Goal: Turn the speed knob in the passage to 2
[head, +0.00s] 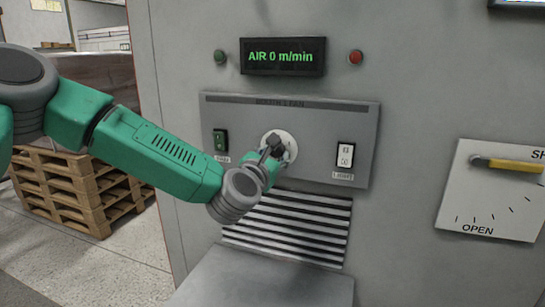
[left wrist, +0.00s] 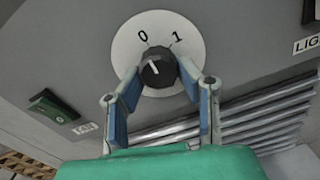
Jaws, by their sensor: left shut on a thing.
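The black speed knob (left wrist: 158,68) sits on a round white dial (left wrist: 190,35) marked 0 and 1 in the left wrist view; any further marks are hidden. Its white pointer line leans up and slightly left, towards the 0. My left gripper (left wrist: 160,73) is shut on the knob, one blue-padded finger on each side. In the head view the left gripper (head: 272,147) covers much of the white dial (head: 291,146). The green display (head: 281,57) above reads AIR 0 m/min. My right gripper is not in view.
A green switch (head: 220,140) is left of the dial and a white rocker switch (head: 345,155) right of it. Louvred slats (head: 290,228) lie below. A plate with a yellow lever (head: 510,166) is further right. Wooden pallets (head: 80,190) stand at the left.

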